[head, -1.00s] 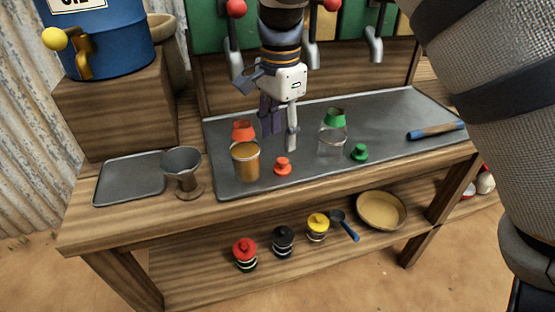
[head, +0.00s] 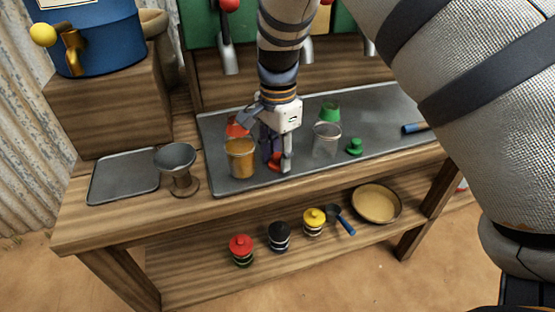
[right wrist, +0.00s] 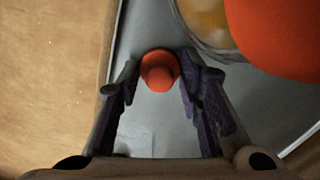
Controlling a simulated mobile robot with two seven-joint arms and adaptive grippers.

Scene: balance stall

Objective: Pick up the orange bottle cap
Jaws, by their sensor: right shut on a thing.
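The orange bottle cap (head: 273,161) is on the grey metal tray, to the right of a clear cup of orange liquid. In the right wrist view the cap (right wrist: 159,70) sits between the two fingertips. My right gripper (head: 278,163) points down at the tray and is shut on the cap, with a finger on either side. The fingers partly cover the cap in the head view. I cannot tell whether the cap still touches the tray. My left gripper is not in view.
Close by stand the orange liquid cup (head: 241,160), an orange-red object (head: 237,127) behind it, a clear cup (head: 326,140) and a green cap (head: 354,147). A metal funnel cup (head: 176,165) stands left. The grey tray's (head: 385,122) right part is mostly clear.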

